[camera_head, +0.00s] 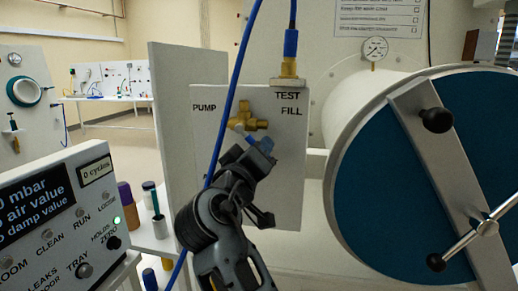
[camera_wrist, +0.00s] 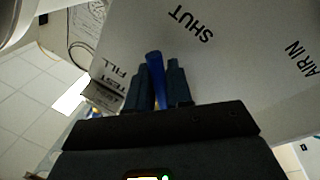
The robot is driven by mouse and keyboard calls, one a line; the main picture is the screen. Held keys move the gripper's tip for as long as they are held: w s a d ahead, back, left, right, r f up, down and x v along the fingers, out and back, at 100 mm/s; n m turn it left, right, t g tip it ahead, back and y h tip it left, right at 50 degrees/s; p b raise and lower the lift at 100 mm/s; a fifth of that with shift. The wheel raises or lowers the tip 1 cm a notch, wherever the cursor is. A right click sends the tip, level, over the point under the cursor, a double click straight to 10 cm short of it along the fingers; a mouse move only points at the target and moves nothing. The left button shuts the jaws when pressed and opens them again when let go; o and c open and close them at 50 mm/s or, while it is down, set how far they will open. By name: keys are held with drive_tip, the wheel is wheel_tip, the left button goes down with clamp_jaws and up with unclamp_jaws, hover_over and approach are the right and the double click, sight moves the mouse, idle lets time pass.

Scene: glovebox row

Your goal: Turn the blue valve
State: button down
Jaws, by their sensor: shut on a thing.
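The blue valve's handle (camera_wrist: 155,72) shows in the wrist view as a blue bar between the two dark fingers of my gripper (camera_wrist: 158,88). The fingers are shut on it from both sides. In the head view my gripper (camera_head: 262,147) reaches up to the brass valve body (camera_head: 248,119) on the white panel, just below it. Only a small bit of blue handle (camera_head: 250,138) shows there; the fingers hide the rest. The panel (camera_head: 290,165) carries the words PUMP, TEST and FILL around the valve.
A blue hose (camera_head: 236,88) runs down past the panel, close to my arm. Another blue hose meets a brass fitting (camera_head: 289,68) on top. A large round blue door (camera_head: 385,190) with a bar stands right; a control box (camera_head: 70,215) stands left.

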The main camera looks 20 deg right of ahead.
drive_tip(key=shift+s+d+r+n+p, duration=0.2)
drive_tip(key=shift+r+n+p, duration=0.1)
drive_tip(key=shift+n, duration=0.5)
drive_tip(key=c, duration=1.2)
unclamp_jaws()
drive_tip(key=b+v, duration=0.2)
drive_tip(key=v, duration=0.5)
drive_tip(key=shift+s+a+f, duration=0.15)
drive_tip(key=shift+s+a, duration=0.05)
drive_tip(key=shift+s, duration=0.15)
drive_tip(key=shift+c, duration=0.3)
